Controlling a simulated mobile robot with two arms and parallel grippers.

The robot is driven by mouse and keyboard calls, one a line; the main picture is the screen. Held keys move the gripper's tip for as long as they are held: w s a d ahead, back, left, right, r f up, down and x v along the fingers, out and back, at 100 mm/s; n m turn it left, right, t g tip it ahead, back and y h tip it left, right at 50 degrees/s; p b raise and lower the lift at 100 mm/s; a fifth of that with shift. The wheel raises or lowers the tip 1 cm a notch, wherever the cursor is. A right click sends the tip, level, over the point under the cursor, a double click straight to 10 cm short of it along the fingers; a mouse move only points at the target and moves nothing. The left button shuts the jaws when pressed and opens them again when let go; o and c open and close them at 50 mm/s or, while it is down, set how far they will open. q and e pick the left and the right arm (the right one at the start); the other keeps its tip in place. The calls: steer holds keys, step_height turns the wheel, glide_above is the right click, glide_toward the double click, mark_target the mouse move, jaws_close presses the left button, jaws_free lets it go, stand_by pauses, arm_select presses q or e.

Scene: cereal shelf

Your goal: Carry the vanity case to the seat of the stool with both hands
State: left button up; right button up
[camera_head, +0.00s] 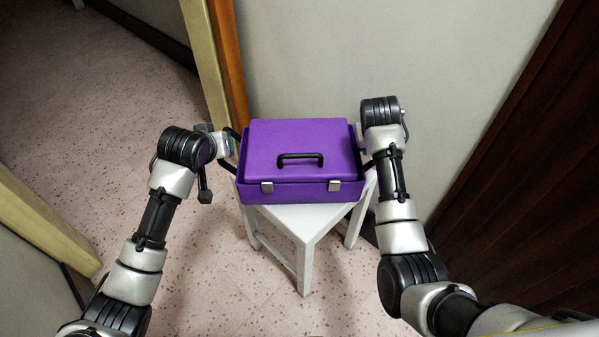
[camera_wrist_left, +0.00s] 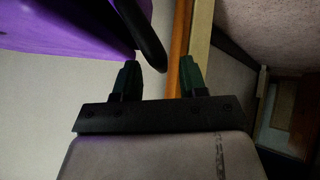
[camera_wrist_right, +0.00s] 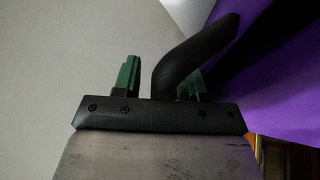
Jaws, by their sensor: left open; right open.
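The purple vanity case (camera_head: 300,140) sits level on the seat of the white stool (camera_head: 305,220), with a black top handle and two silver latches in front. My left gripper (camera_head: 230,148) is open at the case's left side. In the left wrist view, a black side handle (camera_wrist_left: 142,42) ends between the open fingers (camera_wrist_left: 160,75). My right gripper (camera_head: 364,152) is open at the right side. In the right wrist view, another black side handle (camera_wrist_right: 195,55) reaches down between its fingers (camera_wrist_right: 160,80). Whether the fingers touch the handles I cannot tell.
A pale wall (camera_head: 340,60) stands close behind the stool, with a wooden door frame (camera_head: 228,60) at its left. A dark brown panelled surface (camera_head: 520,180) is on the right. Speckled floor (camera_head: 90,110) is open to the left.

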arm_select(q)
steer(key=v, duration=0.9)
arm_select(e)
steer(key=v, duration=1.2)
arm_select(q)
steer(key=shift+s, duration=0.15)
